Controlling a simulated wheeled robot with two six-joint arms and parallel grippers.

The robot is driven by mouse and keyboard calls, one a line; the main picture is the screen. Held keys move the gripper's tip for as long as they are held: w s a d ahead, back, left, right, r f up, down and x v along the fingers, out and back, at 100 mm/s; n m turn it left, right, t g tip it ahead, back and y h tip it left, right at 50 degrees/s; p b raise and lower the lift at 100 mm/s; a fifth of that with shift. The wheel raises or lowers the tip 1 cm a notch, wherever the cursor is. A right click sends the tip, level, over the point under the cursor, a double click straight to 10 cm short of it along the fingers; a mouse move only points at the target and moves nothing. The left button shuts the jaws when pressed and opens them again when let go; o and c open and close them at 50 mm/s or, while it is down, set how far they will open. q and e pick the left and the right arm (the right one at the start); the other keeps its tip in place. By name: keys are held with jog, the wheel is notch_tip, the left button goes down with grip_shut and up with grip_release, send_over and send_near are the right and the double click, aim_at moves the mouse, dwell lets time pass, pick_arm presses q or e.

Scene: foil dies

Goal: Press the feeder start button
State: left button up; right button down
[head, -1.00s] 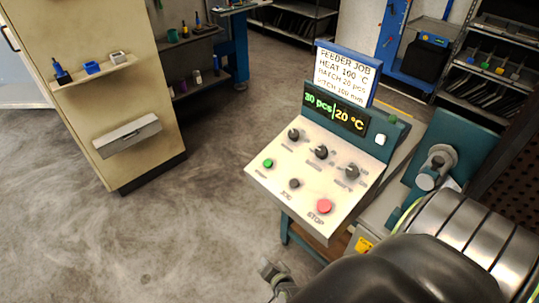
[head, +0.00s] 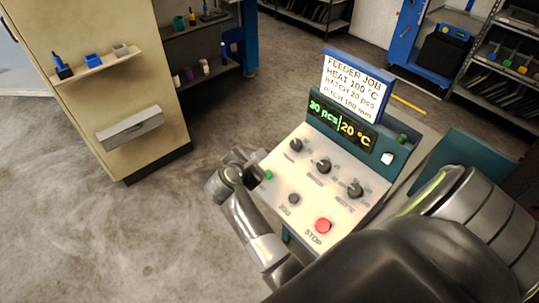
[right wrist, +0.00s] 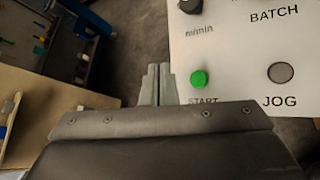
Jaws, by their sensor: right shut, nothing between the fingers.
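The green START button (head: 268,175) sits at the left edge of the pale sloping control panel (head: 305,215). It also shows in the right wrist view (right wrist: 199,79), with its START label partly hidden below it. My right gripper (head: 254,160) is beside the panel's left edge, close to the green button. In the right wrist view its shut, empty fingers (right wrist: 157,84) are left of the button, just off the panel's edge, with a gap between. Whether they are above or level with the panel I cannot tell. My left gripper is not in view.
The grey JOG button (head: 293,198), red STOP button (head: 323,225) and several black knobs share the panel. A display (head: 342,123) reads 30 pcs and 20 °C, below a feeder job card (head: 355,85). A beige cabinet (head: 95,60) stands left; the floor between is clear.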

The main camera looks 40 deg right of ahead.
jog(key=shift+s+a, duration=0.1)
dwell(0.3)
jog(key=f+b, duration=0.1)
jog(key=f, duration=0.1)
jog(key=d+f+b, duration=0.1)
jog(key=f+b, duration=0.1)
jog(key=f, duration=0.1)
jog(key=d+f+b, duration=0.1)
jog(key=f, duration=0.1)
jog(key=shift+d+f+b, duration=0.15)
jog(key=shift+f+b, duration=0.05)
jog(key=shift+b, duration=0.2)
jog(key=shift+d+f+b, duration=0.25)
jog(key=shift+f+b, duration=0.2)
jog(key=shift+f, duration=0.1)
dwell(1.3)
jog(key=shift+d+f+b, duration=0.1)
jog(key=shift+f+b, duration=0.2)
jog(key=shift+b, duration=0.15)
